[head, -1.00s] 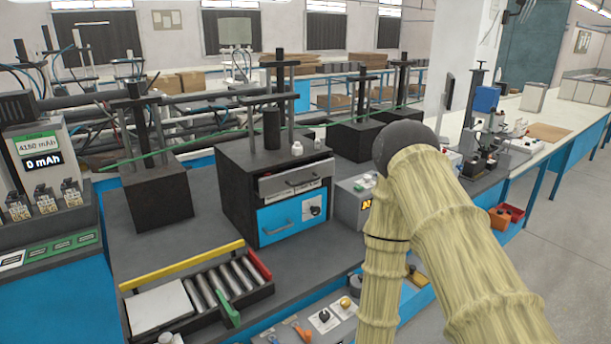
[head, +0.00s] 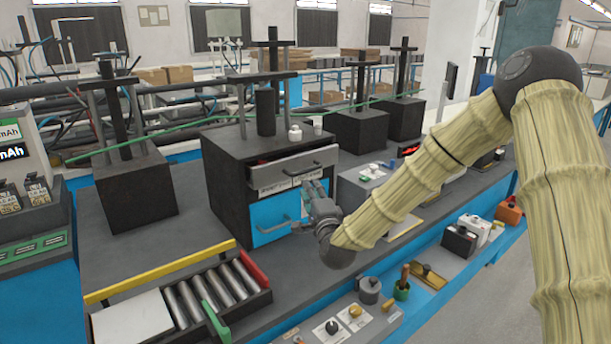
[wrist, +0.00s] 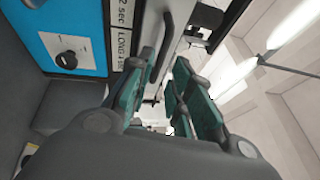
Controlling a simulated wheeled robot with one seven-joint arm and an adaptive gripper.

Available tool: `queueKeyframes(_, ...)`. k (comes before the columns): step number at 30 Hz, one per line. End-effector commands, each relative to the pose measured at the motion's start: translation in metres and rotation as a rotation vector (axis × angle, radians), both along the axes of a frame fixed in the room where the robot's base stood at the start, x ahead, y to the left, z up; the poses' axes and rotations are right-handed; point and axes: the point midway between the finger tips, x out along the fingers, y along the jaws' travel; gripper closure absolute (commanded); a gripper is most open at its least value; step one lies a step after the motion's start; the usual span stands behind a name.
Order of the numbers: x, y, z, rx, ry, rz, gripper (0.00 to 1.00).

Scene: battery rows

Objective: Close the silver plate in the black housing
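The black housing (head: 228,170) stands on the grey bench, left of the picture's middle in the head view. Its silver plate (head: 310,163) stands out from the upper front like a drawer front, with a dark gap behind its top edge. The plate (wrist: 152,22) and its dark handle (wrist: 168,48) also show in the wrist view, ahead of the fingers. My gripper (head: 314,188) is in front of the housing, just below the plate's right part. In the wrist view, its teal fingers (wrist: 162,92) are apart with no object seen held between them. Contact with the plate cannot be told.
Below the plate is a blue panel (head: 262,218) with a handle and knob, partly hidden by my gripper. White bottles (head: 295,133) stand on the housing. A grey box (head: 362,185) stands close right.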

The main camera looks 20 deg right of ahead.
Motion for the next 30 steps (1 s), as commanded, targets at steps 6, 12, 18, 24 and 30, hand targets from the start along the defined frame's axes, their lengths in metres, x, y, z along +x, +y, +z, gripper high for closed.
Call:
queueKeyframes(6,0.019,-0.021,0.008,-0.002,0.000,-0.024,0.79)
queueKeyframes(12,0.051,-0.025,0.013,-0.004,0.001,-0.026,0.79)
queueKeyframes(18,0.078,-0.024,0.016,-0.004,0.002,-0.025,0.79)
queueKeyframes(24,0.094,-0.024,0.018,-0.002,0.003,-0.023,0.79)
queueKeyframes(30,0.098,-0.023,0.017,-0.002,0.003,-0.021,0.79)
